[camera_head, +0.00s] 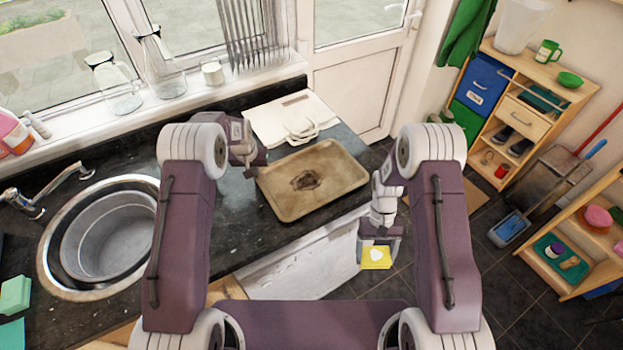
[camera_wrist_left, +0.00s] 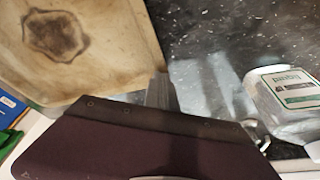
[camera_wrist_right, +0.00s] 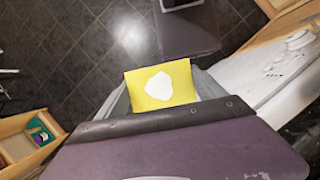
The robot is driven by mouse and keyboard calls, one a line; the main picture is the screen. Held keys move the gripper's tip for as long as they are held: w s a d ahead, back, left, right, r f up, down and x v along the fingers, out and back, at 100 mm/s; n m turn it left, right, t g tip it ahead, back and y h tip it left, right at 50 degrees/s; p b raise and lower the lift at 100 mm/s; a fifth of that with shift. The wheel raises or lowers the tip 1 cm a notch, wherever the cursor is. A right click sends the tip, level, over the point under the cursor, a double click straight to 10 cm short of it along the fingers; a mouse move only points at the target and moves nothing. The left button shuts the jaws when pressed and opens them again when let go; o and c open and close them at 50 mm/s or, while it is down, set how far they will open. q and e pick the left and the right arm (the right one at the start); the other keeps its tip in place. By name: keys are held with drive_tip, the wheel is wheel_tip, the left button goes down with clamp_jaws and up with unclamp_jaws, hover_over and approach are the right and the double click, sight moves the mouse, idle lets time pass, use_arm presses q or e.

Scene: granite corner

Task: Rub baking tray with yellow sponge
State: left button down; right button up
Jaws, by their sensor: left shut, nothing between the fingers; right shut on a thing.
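The baking tray (camera_head: 340,180) is tan and shallow with a dark burnt stain at its middle. It lies on the dark counter, and it also shows in the left wrist view (camera_wrist_left: 105,50). The yellow sponge (camera_head: 376,262) has a white patch on its face. My right gripper (camera_head: 378,250) is shut on it and holds it in front of the counter, below and right of the tray. The sponge also shows in the right wrist view (camera_wrist_right: 185,75). My left gripper (camera_head: 252,168) is shut and empty at the tray's left corner; whether it touches the tray is unclear.
A white board (camera_head: 285,115) lies behind the tray. A sink (camera_head: 75,290) with a metal basin is at left, with a green sponge (camera_head: 15,295) near it. Glass bottles (camera_head: 160,70) stand on the sill. Shelves (camera_head: 515,115) stand at right beyond open floor.

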use_arm(q)
drive_tip(key=shift+r+p, duration=2.15)
drive_tip(key=shift+r, duration=0.9)
use_arm(e)
drive_tip(key=shift+r, duration=2.15)
drive_tip(key=shift+f, duration=0.15)
wheel_tip(320, 180, down, 2)
drive_tip(key=b, duration=0.2)
drive_tip(key=shift+f+b, duration=0.25)
drive_tip(key=shift+b, duration=0.15)
use_arm(q)
drive_tip(key=v, duration=1.2)
use_arm(e)
drive_tip(key=shift+w+f, duration=0.1)
